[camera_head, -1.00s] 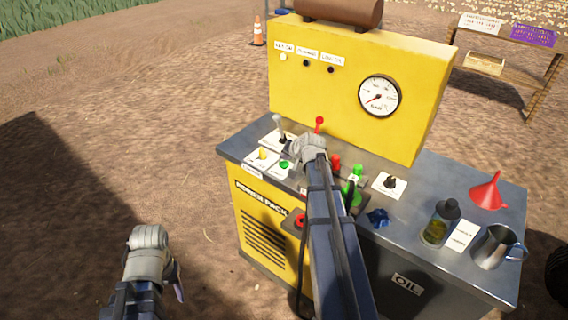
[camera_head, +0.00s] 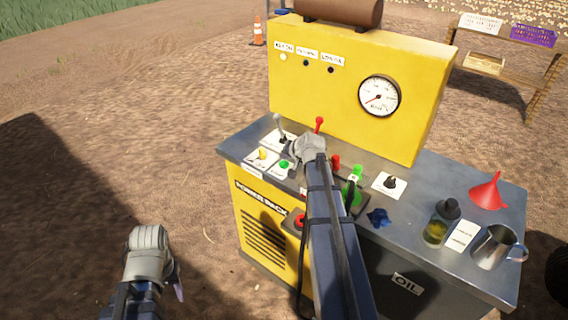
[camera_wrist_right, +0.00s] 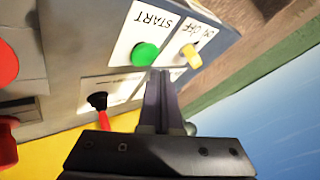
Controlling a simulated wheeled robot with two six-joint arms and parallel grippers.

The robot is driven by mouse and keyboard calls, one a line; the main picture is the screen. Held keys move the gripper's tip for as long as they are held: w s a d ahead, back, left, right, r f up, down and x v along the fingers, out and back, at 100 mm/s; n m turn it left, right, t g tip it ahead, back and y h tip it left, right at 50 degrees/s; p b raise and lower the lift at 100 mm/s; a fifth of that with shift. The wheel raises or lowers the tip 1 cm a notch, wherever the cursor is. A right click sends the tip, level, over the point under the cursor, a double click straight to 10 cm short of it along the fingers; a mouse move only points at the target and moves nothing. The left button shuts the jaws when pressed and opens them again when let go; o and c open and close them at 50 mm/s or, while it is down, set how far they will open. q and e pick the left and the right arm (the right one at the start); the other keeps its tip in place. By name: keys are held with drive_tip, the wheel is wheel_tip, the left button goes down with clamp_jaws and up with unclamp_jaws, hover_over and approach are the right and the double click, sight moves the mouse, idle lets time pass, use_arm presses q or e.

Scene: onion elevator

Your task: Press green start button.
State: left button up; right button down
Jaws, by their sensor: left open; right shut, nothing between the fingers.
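The green start button (camera_head: 284,164) sits on a white plate on the front left of the power pack's grey top. In the right wrist view the green button (camera_wrist_right: 146,54) is beside the word START. My right gripper (camera_wrist_right: 160,72) is shut and empty, its fingertips just beside the button's edge; I cannot tell whether they touch. In the head view the right arm reaches over the panel, and its fingertips are hard to make out. My left gripper (camera_head: 177,290) is low at the left, away from the panel, mostly hidden by its own wrist.
A yellow on/off knob (camera_wrist_right: 190,56) is right beside the button. A silver lever (camera_head: 279,128), red lever (camera_head: 319,123) and green handle (camera_head: 356,174) stand on the panel. A red funnel (camera_head: 488,193), bottle (camera_head: 440,224) and metal jug (camera_head: 494,248) stand at the right.

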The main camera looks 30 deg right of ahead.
sight(285, 165)
drive_tip(key=shift+f+b, duration=0.45)
drive_tip(key=shift+f+b, duration=0.55)
idle(0.8)
drive_tip(key=shift+r, duration=0.15)
drive_tip(key=shift+r+p, duration=0.9)
drive_tip(key=shift+p, duration=0.1)
wheel_tip(285, 165, up, 5)
drive_tip(key=p, duration=0.5)
